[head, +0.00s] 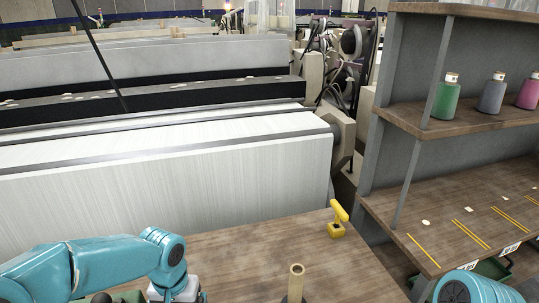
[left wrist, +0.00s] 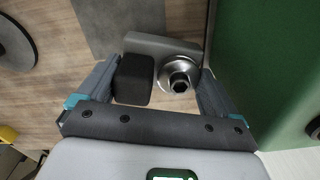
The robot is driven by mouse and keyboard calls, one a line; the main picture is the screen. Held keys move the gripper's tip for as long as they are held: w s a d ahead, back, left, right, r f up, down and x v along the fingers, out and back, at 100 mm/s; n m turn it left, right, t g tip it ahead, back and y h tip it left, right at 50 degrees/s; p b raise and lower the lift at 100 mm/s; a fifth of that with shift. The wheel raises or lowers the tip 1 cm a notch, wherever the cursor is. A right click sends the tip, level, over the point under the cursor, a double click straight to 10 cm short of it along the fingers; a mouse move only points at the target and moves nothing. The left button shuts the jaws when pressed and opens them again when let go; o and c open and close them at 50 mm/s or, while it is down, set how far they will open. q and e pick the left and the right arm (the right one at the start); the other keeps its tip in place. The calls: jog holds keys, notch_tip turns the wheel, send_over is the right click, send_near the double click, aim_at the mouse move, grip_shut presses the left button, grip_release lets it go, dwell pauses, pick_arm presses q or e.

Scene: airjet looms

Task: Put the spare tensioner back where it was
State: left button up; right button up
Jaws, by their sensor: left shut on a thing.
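The spare tensioner (left wrist: 178,68) shows in the left wrist view, with a grey body, a black block and a round metal disc with a dark hole. My left gripper (left wrist: 158,75) is shut on it, one finger on each side. Wooden surface lies behind it; I cannot tell whether they touch. In the head view my left wrist (head: 178,287) is at the bottom edge, over the wooden table (head: 240,255); its fingers and the tensioner are hidden there. Only a link of my right arm shows at the bottom right; its gripper is out of view.
A green container (head: 128,296) shows beside the wrist. On the table are an upright tube (head: 296,284) and a yellow tool (head: 338,220).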

pick_arm(q)
notch_tip(320, 180, up, 14)
jog(key=p, duration=0.7)
notch_tip(320, 180, down, 14)
jog(key=b, duration=0.8)
jog(key=shift+w, duration=0.1)
jog(key=shift+f, duration=0.2)
notch_tip(320, 180, up, 15)
jog(key=p, duration=0.8)
notch_tip(320, 180, down, 15)
jog(key=b, duration=0.8)
jog(key=shift+r, duration=0.1)
notch_tip(320, 180, up, 14)
jog(key=p, duration=0.8)
notch_tip(320, 180, down, 14)
jog(key=b, duration=0.8)
notch_tip(320, 180, up, 13)
jog(key=p, duration=0.8)
notch_tip(320, 180, down, 14)
jog(key=b, duration=0.8)
jog(key=shift+r, duration=0.2)
